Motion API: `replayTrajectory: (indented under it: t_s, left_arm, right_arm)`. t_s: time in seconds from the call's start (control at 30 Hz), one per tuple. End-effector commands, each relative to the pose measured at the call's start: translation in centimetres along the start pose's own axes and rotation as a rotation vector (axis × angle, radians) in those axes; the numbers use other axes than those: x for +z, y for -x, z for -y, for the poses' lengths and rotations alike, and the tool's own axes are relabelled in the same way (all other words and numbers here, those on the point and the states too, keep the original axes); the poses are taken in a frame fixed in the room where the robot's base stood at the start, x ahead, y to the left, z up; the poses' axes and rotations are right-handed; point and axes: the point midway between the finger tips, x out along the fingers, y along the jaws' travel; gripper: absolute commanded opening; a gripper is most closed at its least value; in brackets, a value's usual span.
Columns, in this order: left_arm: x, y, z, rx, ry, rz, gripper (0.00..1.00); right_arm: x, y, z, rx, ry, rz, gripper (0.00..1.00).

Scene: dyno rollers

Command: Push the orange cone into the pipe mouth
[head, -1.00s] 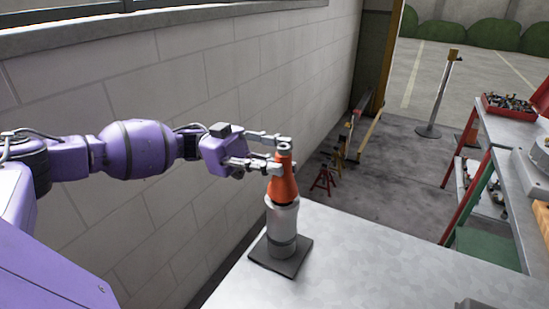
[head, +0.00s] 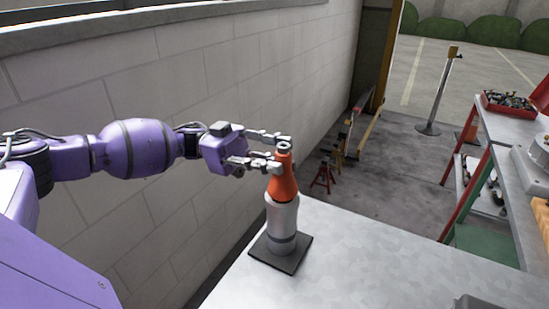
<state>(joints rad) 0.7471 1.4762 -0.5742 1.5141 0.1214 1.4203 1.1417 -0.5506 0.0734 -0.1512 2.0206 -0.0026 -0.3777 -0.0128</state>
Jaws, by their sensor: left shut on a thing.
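The orange cone (head: 284,183) stands upright with its lower end in the mouth of the grey upright pipe (head: 283,222). The pipe stands on a dark square base plate (head: 264,252) near the left edge of the metal table (head: 370,265). My left gripper (head: 282,154) reaches in from the left at the cone's top. Its fingers are shut on the cone's narrow upper end. How deep the cone sits inside the pipe is hidden by the pipe wall. My right gripper does not show.
A block wall (head: 200,120) runs along the left, close to my arm. A red tray of small parts (head: 508,105) sits on a shelf bench at the right. A red stand (head: 323,176) is on the floor behind the table. The tabletop right of the pipe is clear.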

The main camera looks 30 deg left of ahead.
Motion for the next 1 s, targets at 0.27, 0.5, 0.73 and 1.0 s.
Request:
replayTrajectory:
  t_s: [0.27,0.5,0.73,1.0]
  left_arm:
    - [0.4,0.0,0.0,0.0,-0.001,-0.002,0.0]
    - [0.7,0.1,-0.1,0.0,0.0,-0.001,0.0]
    - [1.1,0.2,-0.1,0.0,0.0,-0.001,0.27]
    - [1.1,0.2,-0.1,0.0,0.0,0.0,0.48]
  right_arm:
    - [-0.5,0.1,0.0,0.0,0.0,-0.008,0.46]
    - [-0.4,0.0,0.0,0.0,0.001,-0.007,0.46]
    - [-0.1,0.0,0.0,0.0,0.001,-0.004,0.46]
    - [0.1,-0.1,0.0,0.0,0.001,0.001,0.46]
